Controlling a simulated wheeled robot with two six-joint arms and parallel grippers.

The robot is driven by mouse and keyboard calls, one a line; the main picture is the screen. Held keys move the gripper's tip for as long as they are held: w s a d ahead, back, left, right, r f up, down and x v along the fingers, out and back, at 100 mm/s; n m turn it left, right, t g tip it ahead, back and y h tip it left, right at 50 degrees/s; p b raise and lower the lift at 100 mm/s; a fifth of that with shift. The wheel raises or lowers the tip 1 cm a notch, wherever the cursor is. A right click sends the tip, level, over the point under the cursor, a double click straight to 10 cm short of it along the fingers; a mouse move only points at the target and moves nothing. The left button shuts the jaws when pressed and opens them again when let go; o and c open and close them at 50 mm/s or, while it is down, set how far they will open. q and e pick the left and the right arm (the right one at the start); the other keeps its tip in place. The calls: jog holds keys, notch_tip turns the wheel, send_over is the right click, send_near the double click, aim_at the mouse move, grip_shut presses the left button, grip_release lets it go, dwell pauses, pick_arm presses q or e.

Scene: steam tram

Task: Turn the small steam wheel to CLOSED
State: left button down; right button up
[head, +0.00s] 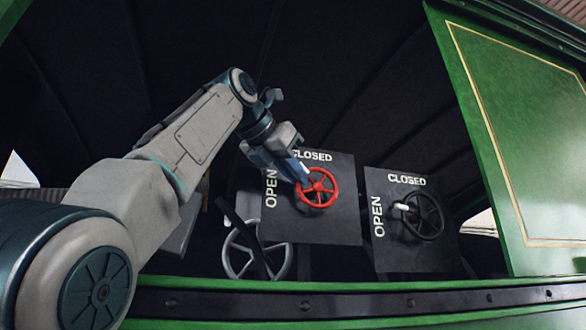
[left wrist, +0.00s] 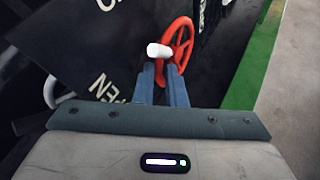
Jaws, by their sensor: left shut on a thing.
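A red spoked wheel (head: 319,187) is mounted on a dark tilted plate (head: 327,228), with OPEN lettered at the left and CLOSED along the top. My left gripper (head: 301,173) is at the wheel's upper-left rim, between the two words. In the head view the gripper hides this handle. My right gripper is not in view.
A black wheel (head: 424,217) with a white handle (head: 401,206) sits on a similar plate to the right. A larger grey wheel (head: 232,262) is lower left. A green ledge (head: 420,302) runs along the front, and a green panel (head: 530,130) stands at the right.

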pick_arm(q)
jog(key=c, duration=1.5)
grip_release()
jog(key=shift+w, duration=0.1)
jog(key=b+v, duration=0.1)
jog(key=v, duration=0.9)
jog(key=shift+s+a+r, duration=0.15)
jog(key=shift+s+a, duration=0.05)
jog(key=shift+s, duration=0.05)
jog(key=shift+w, duration=0.15)
